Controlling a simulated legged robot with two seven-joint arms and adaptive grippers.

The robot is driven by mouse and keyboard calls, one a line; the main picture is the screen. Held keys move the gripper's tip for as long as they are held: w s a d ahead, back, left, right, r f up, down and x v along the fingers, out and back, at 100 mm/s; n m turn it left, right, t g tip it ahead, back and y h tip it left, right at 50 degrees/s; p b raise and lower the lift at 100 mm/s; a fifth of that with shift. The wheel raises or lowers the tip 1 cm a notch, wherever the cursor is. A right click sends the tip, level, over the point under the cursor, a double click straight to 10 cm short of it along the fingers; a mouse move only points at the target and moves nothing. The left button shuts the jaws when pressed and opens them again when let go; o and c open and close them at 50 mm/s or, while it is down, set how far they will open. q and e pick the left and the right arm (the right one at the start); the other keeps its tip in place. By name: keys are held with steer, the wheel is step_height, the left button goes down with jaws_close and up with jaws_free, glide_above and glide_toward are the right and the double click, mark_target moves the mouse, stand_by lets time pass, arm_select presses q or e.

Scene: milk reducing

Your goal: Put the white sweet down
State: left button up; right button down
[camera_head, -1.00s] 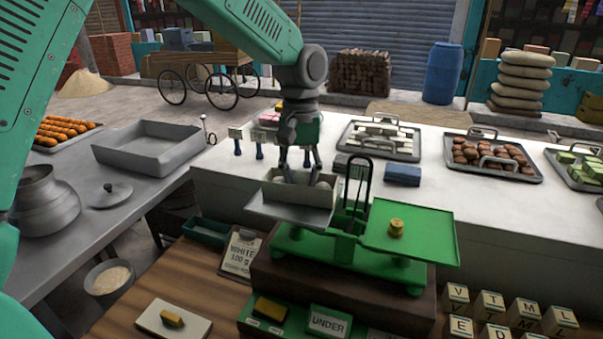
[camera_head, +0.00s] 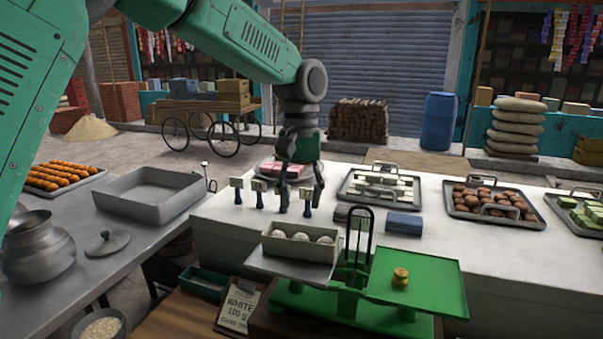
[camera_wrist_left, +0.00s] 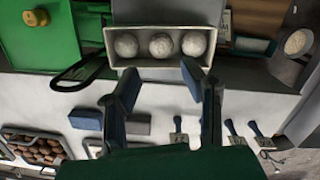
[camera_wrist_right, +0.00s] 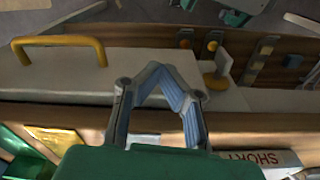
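Three round white sweets (camera_head: 300,237) lie in a row in a grey open box (camera_head: 292,250) on the left pan (camera_head: 300,270) of the green scale (camera_head: 345,307). The sweets (camera_wrist_left: 161,45) and the box (camera_wrist_left: 153,73) also show in the left wrist view. My left gripper (camera_head: 301,192) is open and empty, above and behind the box; its fingertips (camera_wrist_left: 160,66) point towards the box's near side in the wrist view. A brass weight (camera_head: 400,277) stands on the right pan (camera_head: 430,290). My right gripper (camera_wrist_right: 160,68) has its fingertips together, with nothing seen between them.
Trays of white pieces (camera_head: 378,188) and brown sweets (camera_head: 490,203) lie on the white counter. A black upright loop (camera_head: 358,240) rises beside the box.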

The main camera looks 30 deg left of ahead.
arm_select(q)
step_height(320, 180, up, 6)
steer(key=shift+w+a+r, duration=0.15)
steer(key=shift+w, duration=0.15)
stand_by(2.6)
